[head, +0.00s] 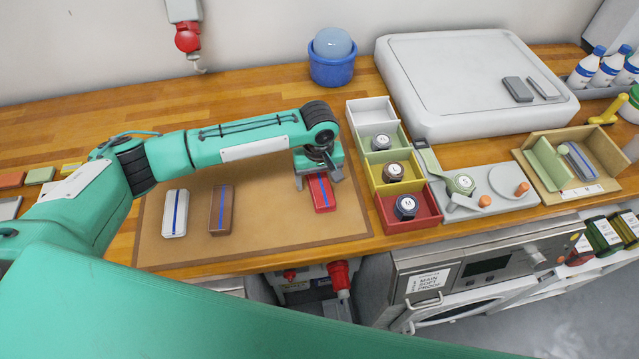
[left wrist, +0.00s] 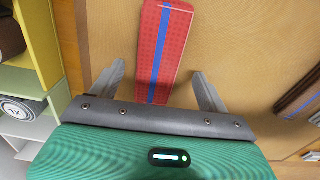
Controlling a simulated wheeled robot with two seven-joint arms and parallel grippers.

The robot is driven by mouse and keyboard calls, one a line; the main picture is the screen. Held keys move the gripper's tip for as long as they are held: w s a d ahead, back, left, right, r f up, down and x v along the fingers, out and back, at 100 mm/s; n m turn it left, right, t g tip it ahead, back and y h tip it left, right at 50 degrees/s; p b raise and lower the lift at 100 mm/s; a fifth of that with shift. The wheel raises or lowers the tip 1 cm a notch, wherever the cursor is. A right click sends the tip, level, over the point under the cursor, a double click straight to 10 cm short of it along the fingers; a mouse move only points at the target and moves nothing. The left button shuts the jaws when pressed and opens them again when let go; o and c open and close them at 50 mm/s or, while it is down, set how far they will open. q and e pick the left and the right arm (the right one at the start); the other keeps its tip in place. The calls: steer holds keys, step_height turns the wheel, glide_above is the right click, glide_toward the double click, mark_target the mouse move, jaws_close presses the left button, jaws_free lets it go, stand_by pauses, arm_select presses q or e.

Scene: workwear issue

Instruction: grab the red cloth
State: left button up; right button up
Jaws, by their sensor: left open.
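The red cloth (head: 321,193) is a folded red strip with a blue stripe, lying on the tan mat (head: 270,248) at its right side. My left gripper (head: 318,186) is over its far end, pointing down. In the left wrist view the red cloth (left wrist: 162,45) runs between the two spread grey fingers of my left gripper (left wrist: 158,88), with a gap on each side. The jaws are open and do not touch the cloth's sides. In the head view the gripper hides the cloth's far end. My right gripper is not in view.
A brown cloth (head: 221,209) and a white cloth (head: 175,213) with blue stripes lie left on the mat. Coloured bins (head: 419,222) with rolled items stand close on the right. A blue pot (head: 333,70) and a large white slab (head: 460,85) are behind.

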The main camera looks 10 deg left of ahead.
arm_select(q)
steer(key=shift+f, duration=0.2)
steer(key=c, duration=1.1)
steer(key=shift+o, duration=0.2)
steer(key=shift+r, duration=0.1)
